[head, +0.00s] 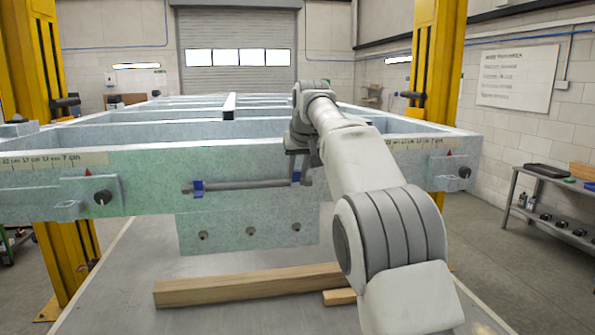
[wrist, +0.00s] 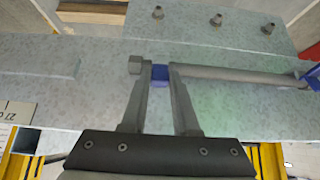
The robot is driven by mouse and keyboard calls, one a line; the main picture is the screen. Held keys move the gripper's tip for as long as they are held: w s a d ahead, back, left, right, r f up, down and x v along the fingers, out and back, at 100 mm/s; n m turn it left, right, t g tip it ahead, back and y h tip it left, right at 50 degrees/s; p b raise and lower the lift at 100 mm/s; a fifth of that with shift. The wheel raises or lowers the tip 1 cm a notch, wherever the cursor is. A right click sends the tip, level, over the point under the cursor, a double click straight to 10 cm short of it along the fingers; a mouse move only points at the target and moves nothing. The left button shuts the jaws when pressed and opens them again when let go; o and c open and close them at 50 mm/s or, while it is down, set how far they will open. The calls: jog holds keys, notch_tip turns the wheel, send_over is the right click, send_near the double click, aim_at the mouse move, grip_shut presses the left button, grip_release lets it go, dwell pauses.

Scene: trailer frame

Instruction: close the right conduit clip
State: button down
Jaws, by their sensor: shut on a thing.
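The grey conduit (head: 245,185) runs along the front face of the pale green frame beam. The right conduit clip (head: 296,177) is blue and sits near the conduit's right end. The left clip (head: 197,188) is also blue, near the other end. My gripper (head: 301,168) is at the right clip. In the wrist view my gripper (wrist: 161,72) has one finger on each side of the right clip (wrist: 160,73) and is shut on it. The fingers hide its sides, and I cannot tell whether its latch is closed. The left clip shows at the wrist view's right edge (wrist: 313,76).
A plate with several bolts (head: 250,229) hangs below the beam. Wooden bars (head: 245,285) lie on the grey surface under it. Knobs stand out at the beam's left (head: 102,197) and right (head: 464,172). Yellow posts (head: 436,60) flank the frame.

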jog(key=shift+f, duration=0.15)
jog(key=c, duration=0.7)
grip_release()
jog(key=v, duration=1.7)
jog(key=shift+s+d+r, duration=0.15)
jog(key=shift+r, duration=0.1)
